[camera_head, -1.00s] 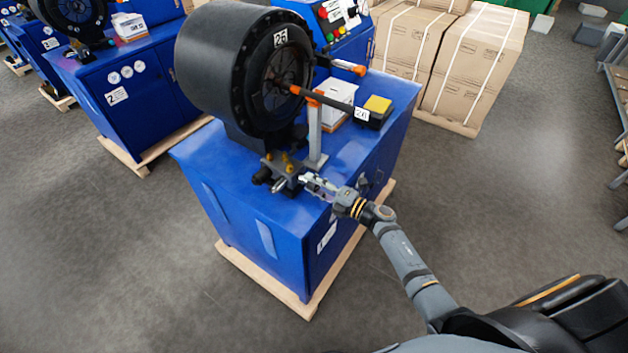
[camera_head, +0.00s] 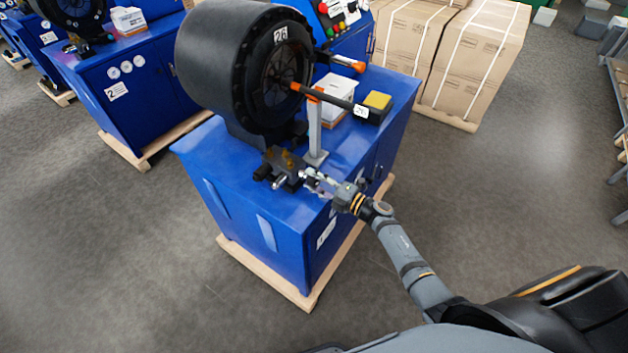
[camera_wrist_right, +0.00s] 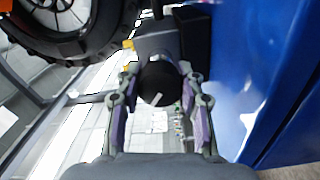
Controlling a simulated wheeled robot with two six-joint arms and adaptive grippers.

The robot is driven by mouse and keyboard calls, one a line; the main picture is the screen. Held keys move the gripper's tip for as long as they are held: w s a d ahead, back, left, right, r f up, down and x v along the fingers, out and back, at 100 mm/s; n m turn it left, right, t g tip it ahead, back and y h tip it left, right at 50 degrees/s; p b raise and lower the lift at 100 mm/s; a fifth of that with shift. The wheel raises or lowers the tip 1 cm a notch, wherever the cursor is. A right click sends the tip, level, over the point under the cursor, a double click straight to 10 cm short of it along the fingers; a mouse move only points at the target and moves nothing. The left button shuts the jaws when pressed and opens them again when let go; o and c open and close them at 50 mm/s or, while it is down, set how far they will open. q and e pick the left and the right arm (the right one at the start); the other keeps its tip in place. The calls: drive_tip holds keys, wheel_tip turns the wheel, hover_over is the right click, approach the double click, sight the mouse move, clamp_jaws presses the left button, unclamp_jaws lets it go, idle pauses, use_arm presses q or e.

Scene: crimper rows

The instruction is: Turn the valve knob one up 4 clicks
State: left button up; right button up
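The valve block (camera_head: 284,169) sits on the front top of the blue machine cabinet, below the large black drum. Brass-coloured fittings stand on it. In the right wrist view a round black knob (camera_wrist_right: 156,84) with a white mark faces the camera; the mark is tilted. My right gripper (camera_head: 311,180) is at the right side of the valve block. In the wrist view its two fingers (camera_wrist_right: 158,92) stand on either side of the knob, apart, with narrow gaps seeming to show beside it. Contact cannot be made out clearly. My left gripper is out of view.
The blue cabinet (camera_head: 240,205) stands on a wooden pallet. A grey post (camera_head: 314,130) rises close behind the gripper, with a black arm and a yellow-topped box (camera_head: 376,103) beyond. The black drum (camera_head: 235,65) overhangs the valve block.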

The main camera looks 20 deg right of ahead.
drive_tip(key=o, duration=0.5)
drive_tip(key=shift+c, duration=0.2)
drive_tip(key=v, duration=1.2)
drive_tip(key=shift+d, duration=0.1)
